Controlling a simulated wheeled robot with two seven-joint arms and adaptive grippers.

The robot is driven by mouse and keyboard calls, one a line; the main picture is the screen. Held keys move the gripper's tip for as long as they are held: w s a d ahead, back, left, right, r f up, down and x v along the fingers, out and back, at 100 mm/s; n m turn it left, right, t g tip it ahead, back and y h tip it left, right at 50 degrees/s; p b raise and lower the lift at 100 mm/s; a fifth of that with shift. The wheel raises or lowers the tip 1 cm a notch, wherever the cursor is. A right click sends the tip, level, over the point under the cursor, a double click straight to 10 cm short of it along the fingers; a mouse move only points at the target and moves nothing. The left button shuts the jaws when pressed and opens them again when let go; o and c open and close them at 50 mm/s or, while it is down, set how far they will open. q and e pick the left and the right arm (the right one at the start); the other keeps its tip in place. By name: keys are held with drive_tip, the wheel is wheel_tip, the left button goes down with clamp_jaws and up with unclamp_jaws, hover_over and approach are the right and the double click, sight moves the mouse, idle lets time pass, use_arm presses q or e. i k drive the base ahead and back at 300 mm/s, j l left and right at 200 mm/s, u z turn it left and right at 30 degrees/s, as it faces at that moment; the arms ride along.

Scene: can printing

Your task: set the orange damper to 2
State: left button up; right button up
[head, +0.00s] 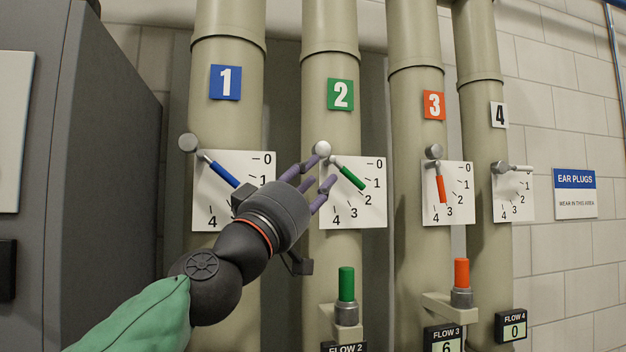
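The orange damper handle (440,189) hangs on the pipe marked 3, from a grey round pivot (433,152). It points steeply down over its white dial plate (429,176), between the marks 3 and 4. My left gripper (326,170) has purple fingers spread apart with nothing seen between them. It is in front of pipe 2, overlapping the left edge of the green handle's dial, left of the orange handle and clear of it. Whether it touches the green handle's dial cannot be told. My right gripper is not in view.
The green handle (350,177) and blue handle (224,174) are close to my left gripper. A white handle (517,168) is on pipe 4. An orange-topped post (462,273) and a flow 3 display (445,341) reading 6 are below. A grey cabinet (95,150) stands left.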

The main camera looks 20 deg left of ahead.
sight(432, 151)
drive_tip(key=k, duration=1)
